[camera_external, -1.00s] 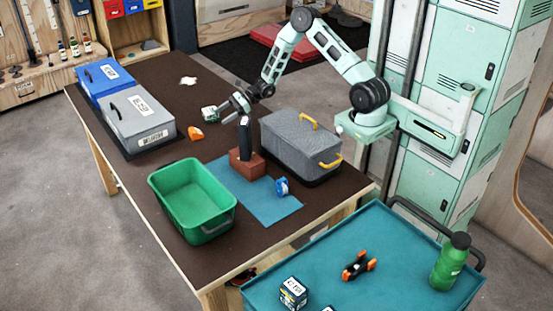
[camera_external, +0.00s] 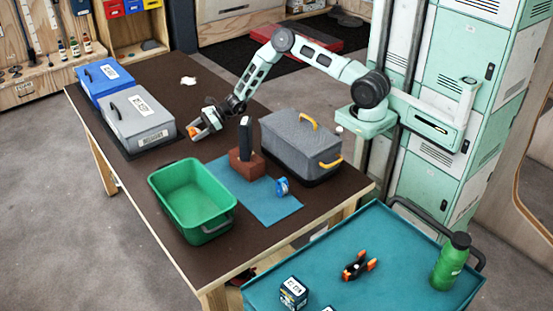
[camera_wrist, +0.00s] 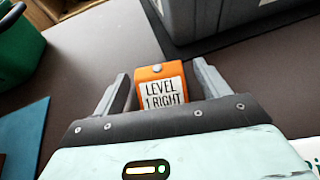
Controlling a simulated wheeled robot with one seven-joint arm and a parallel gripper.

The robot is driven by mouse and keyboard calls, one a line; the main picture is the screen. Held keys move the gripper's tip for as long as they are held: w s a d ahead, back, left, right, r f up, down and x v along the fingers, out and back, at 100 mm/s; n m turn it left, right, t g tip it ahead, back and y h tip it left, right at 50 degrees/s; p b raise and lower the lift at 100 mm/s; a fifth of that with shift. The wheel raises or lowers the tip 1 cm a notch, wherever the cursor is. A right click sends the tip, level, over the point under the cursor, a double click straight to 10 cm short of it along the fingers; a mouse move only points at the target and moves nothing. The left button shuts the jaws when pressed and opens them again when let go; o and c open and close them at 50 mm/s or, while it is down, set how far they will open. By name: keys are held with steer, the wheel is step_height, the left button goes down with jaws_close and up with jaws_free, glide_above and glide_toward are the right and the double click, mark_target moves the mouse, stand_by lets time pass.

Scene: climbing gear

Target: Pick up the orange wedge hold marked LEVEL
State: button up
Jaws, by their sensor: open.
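The orange wedge hold (camera_external: 195,132) lies on the brown table near the front of the grey box. In the wrist view the orange wedge hold (camera_wrist: 161,85) shows a white label reading "LEVEL 1 RIGHT" and a round bolt above it. My gripper (camera_wrist: 158,80) is open, with one finger on each side of the hold. A gap shows between the hold and each finger; the near part of the hold is hidden behind the gripper body. In the external view my gripper (camera_external: 201,128) is low over the table at the hold and partly covers it.
A grey box (camera_external: 140,120) and a blue box (camera_external: 103,78) stand at the table's left. A green bin (camera_external: 190,215), a dark-handled tool on a red-brown block (camera_external: 243,168), a blue tape roll (camera_external: 282,187) and a dark grey case (camera_external: 290,145) are nearer. Bare table surrounds the hold's near side.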

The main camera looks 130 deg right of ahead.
steer(key=shift+w+f, duration=0.1)
steer(key=shift+w, duration=0.1)
steer(key=c, duration=1.1)
steer(key=shift+o, duration=0.2)
